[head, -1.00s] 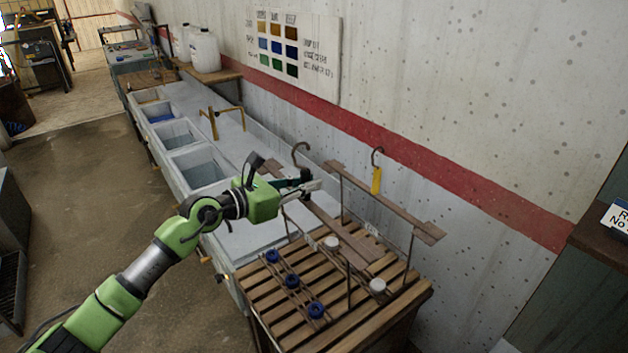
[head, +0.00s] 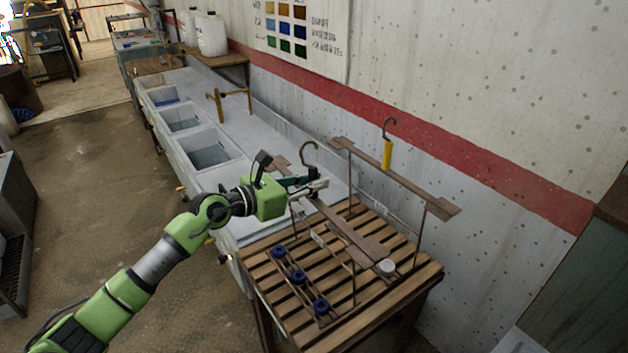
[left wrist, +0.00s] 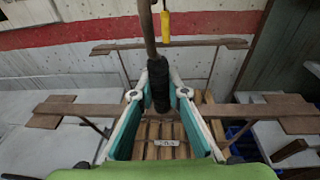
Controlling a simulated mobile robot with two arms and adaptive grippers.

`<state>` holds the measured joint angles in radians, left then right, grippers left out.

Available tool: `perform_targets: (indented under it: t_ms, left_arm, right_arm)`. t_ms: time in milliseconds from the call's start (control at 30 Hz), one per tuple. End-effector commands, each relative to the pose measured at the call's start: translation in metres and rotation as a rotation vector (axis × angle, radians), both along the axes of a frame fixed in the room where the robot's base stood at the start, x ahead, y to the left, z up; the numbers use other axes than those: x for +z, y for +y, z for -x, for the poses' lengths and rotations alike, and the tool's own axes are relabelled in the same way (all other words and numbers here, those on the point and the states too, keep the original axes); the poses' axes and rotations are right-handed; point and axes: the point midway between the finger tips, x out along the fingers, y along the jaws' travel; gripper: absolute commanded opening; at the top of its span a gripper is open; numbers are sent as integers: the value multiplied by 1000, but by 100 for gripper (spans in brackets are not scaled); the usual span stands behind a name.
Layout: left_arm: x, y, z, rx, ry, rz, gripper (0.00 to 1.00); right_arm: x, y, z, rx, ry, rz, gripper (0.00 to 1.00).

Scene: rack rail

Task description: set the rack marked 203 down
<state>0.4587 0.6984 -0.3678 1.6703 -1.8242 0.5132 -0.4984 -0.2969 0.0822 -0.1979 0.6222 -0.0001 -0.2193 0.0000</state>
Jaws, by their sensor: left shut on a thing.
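The held rack has a brown top bar (head: 345,228), a hook and a lower rail with blue round caps (head: 298,277). Its small tag (left wrist: 167,142) seems to read 203, though blurred. My left gripper (head: 318,186) is shut on the dark sleeve (left wrist: 158,85) of the hook; its fingers (left wrist: 160,110) lie either side of it in the left wrist view. The rack is upright over the slatted stand (head: 262,262); I cannot tell if it touches the slats. My right gripper is not in view.
A second rack (head: 395,178) with a yellow-sleeved hook (head: 387,154) stands behind, near the wall; a white cap (head: 386,266) shows low down. Grey basins (head: 208,150) run along the wall to the far left. The slats between the racks look bare.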

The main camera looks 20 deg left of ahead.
Motion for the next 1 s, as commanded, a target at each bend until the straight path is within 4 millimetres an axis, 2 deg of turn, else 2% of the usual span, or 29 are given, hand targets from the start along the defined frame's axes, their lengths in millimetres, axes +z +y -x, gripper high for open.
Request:
perform_targets:
  t_ms: [267, 700, 733, 800, 1000]
  left_arm:
    - [4, 0, -1, 2, -7, 2, 0]
    - [-1, 0, -1, 2, -7, 2, 0]
    - [-1, 0, -1, 2, -7, 2, 17]
    - [-1, 0, -1, 1, -7, 2, 34]
    - [-2, 0, 0, 1, -3, 1, 34]
  right_arm:
    - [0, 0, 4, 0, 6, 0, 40]
    - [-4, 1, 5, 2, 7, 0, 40]
    - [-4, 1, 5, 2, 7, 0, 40]
    - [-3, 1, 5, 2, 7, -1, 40]
    - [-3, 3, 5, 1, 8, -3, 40]
